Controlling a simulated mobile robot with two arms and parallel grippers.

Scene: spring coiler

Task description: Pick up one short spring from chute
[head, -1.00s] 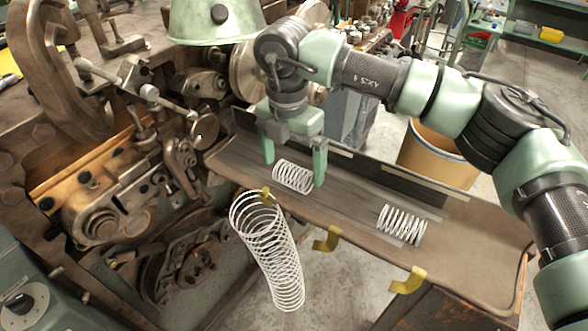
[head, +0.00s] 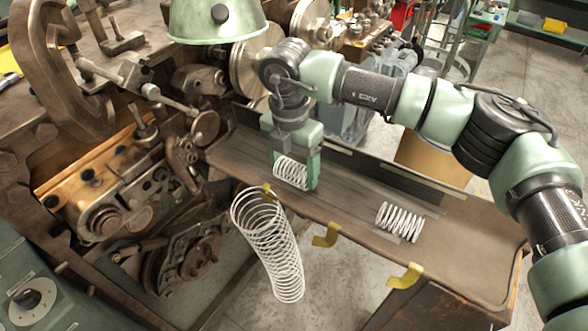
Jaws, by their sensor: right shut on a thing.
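My right gripper (head: 295,174) points down over the chute (head: 345,205) and is shut on a short white spring (head: 291,173) near the chute's left end. The spring lies between the two green fingers, at or just above the chute floor; I cannot tell if it still touches. A second short spring (head: 400,221) lies on the chute further right, apart from the gripper. A long white spring (head: 270,245) hangs at the chute's front edge by a yellow hook (head: 267,190). My left gripper is not in view.
The coiling machine (head: 100,190) fills the left side. Two more yellow hooks (head: 326,236) stick out along the chute's front edge. A tan bin (head: 432,163) stands behind the chute. The chute floor between the short springs is clear.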

